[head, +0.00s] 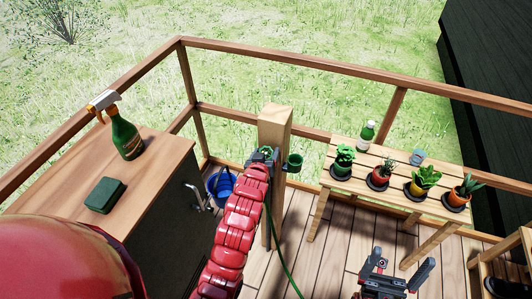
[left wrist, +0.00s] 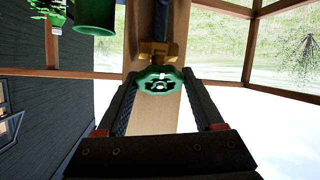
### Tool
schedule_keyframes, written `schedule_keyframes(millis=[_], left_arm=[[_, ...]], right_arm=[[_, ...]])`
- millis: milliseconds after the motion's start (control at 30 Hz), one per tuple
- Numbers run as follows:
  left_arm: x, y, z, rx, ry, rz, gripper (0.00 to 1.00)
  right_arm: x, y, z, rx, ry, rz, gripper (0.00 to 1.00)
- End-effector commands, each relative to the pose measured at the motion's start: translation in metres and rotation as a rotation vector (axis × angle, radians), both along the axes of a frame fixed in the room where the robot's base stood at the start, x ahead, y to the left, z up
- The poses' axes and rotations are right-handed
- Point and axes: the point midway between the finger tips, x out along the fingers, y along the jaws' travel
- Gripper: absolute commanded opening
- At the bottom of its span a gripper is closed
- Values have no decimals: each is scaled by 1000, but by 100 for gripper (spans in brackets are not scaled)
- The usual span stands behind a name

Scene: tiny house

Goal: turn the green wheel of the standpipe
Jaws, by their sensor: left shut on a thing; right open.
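The standpipe is a wooden post (head: 273,124) on the deck with a green wheel (left wrist: 147,73) on a brass fitting (left wrist: 158,51). My left gripper (head: 263,154) is at the post. In the left wrist view its two fingers (left wrist: 160,84) stand on either side of the wheel's rim and are shut on it. In the head view the gripper hides most of the wheel. My right gripper (head: 402,265) is open and empty, low at the front right, well away from the post.
A green cup-like piece (head: 294,161) sticks out beside the post, and a green hose (head: 273,236) hangs down. A blue bucket (head: 221,183) stands left of it. A cabinet (head: 160,152) bears a spray bottle (head: 125,138) and green box (head: 105,195). A slatted bench (head: 393,190) holds potted plants.

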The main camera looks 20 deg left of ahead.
Motion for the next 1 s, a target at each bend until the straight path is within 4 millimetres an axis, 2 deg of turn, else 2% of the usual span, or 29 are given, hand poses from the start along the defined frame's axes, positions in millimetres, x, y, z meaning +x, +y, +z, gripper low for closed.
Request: schedule_keyframes(millis=[33,100,400,700,733,800,1000], left_arm=[[0,0,0,0,1,1,21],[0,0,0,1,1,-1,14],[0,1,0,80,-1,-102,13],[0,0,-1,86,-1,-112,14],[0,0,-1,86,-1,-112,75],[0,0,-1,86,-2,-112,82],[0,0,0,85,-2,-112,82]], right_arm=[[0,0,0,0,0,0,99],[0,0,0,0,0,0,99],[0,0,3,0,0,0,99],[0,0,3,0,0,0,99],[0,0,3,0,0,0,99],[0,0,3,0,0,0,99],[0,0,3,0,0,0,99]])
